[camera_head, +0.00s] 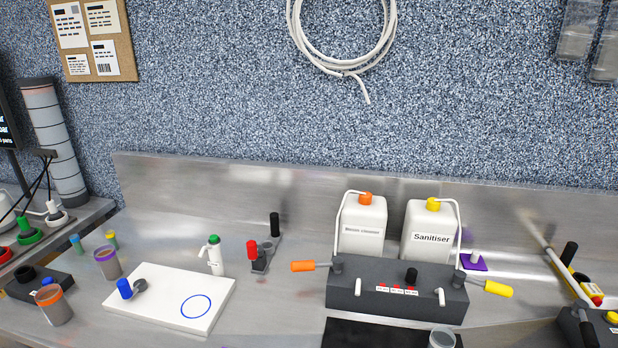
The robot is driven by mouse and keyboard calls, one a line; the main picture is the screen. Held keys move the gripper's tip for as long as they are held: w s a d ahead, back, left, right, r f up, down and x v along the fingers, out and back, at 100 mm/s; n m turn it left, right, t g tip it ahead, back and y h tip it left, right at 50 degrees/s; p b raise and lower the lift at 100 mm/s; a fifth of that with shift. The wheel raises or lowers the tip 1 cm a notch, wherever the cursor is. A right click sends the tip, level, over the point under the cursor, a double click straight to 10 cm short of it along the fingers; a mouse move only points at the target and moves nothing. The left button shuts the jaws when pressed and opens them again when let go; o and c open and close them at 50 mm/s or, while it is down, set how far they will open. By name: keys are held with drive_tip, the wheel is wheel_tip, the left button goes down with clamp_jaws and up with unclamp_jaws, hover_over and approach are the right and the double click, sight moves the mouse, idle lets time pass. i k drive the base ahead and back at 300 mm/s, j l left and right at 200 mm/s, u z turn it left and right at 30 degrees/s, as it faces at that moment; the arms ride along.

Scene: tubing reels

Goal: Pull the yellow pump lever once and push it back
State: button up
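The yellow pump lever (498,289) sticks out to the right from the right end of a dark pump box (385,303). Its grip is yellow on a thin metal rod, and it points right and slightly down in the picture. A matching orange lever (303,266) sticks out to the left from the box's other end. A white Sanitiser bottle (428,238) with a yellow cap stands behind the box, with a tube running down to its right end. My gripper does not show in this view.
A white bottle with an orange cap (362,232) stands beside the Sanitiser. A purple block (474,262) sits behind the yellow lever. A clear cup (441,339) stands in front of the box. Counter to the lever's right is bare up to yellow-and-black equipment (579,280).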

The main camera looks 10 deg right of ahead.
sight(460, 276)
drive_tip(key=z, duration=1.55)
